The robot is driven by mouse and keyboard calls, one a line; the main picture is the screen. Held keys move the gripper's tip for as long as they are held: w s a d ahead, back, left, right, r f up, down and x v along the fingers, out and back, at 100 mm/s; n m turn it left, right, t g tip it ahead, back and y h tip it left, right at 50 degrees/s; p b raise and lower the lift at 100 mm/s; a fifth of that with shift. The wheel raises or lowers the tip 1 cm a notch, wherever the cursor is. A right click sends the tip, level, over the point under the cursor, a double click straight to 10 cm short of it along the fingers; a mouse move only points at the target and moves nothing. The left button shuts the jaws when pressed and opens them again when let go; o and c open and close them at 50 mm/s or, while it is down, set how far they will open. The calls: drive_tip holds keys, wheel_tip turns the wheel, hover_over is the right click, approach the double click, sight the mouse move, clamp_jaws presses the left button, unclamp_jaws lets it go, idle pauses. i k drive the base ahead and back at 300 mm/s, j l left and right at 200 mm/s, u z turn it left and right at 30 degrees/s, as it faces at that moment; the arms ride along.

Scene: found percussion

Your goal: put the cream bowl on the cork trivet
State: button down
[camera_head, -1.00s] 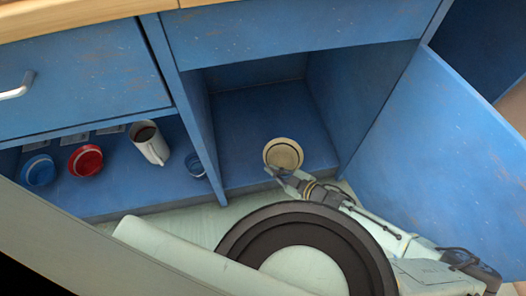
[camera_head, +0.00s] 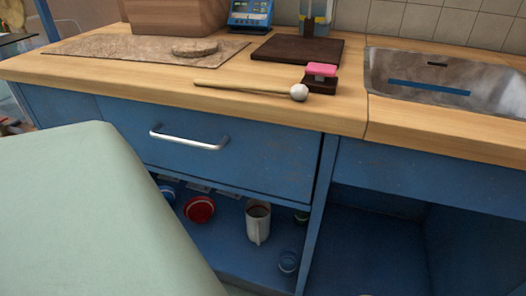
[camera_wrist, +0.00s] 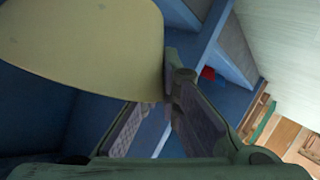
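The cream bowl (camera_wrist: 85,45) fills the upper left of the wrist view, very close, with its lower right edge at my fingers. My gripper (camera_wrist: 168,85) appears shut on this edge; the bowl hides part of one finger. In the head view the gripper is out of frame. The cork trivet (camera_head: 195,48) is a round, flat, speckled disc lying on a brown speckled mat (camera_head: 120,46) on the wooden counter. Nothing stands on the trivet.
A wooden mallet (camera_head: 245,90), a pink sponge (camera_head: 321,69) and a dark board (camera_head: 297,49) lie right of the trivet. A wooden box (camera_head: 177,16) stands behind it. The sink (camera_head: 450,80) is at right. Below are a closed drawer (camera_head: 220,150) and an open blue compartment (camera_head: 365,245).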

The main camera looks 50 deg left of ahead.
sight(195, 44)
drive_tip(key=k+u, duration=0.25)
drive_tip(key=k+j+u, duration=0.1)
drive_tip(key=u, duration=0.2)
drive_tip(key=l+u, duration=0.15)
drive_tip(key=u, duration=1.05)
drive_tip(key=l, duration=1.25)
drive_tip(key=k+u, duration=0.05)
